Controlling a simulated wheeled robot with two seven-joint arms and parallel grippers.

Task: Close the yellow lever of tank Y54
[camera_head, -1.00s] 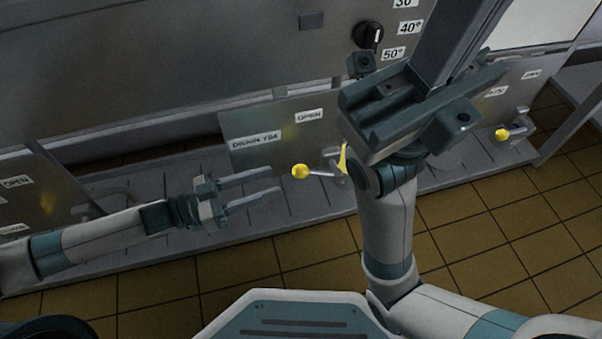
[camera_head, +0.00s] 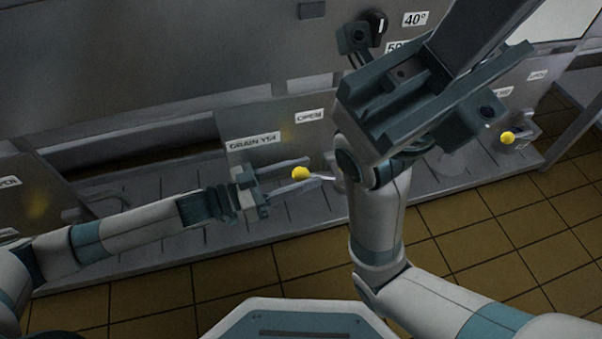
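The yellow lever knob (camera_head: 300,173) of tank Y54 is in the middle of the head view, on a short metal rod that runs right behind my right arm. A plate (camera_head: 253,142) labelled "DRAIN Y54" and "OPEN" stands behind it. My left gripper (camera_head: 306,173) comes in from the left with its two fingers apart. The fingertips reach the knob, one above and one below it in the picture; I cannot tell whether they touch it. My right gripper (camera_head: 443,68) is large and raised in front of the panel at upper right; its finger opening is not clear.
Another yellow knob (camera_head: 507,137) is at the right, and another labelled plate (camera_head: 22,205) is at the left edge. A black dial (camera_head: 376,25) with temperature labels is on the panel above. Brown floor tiles (camera_head: 240,268) lie open in front of the metal ledge.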

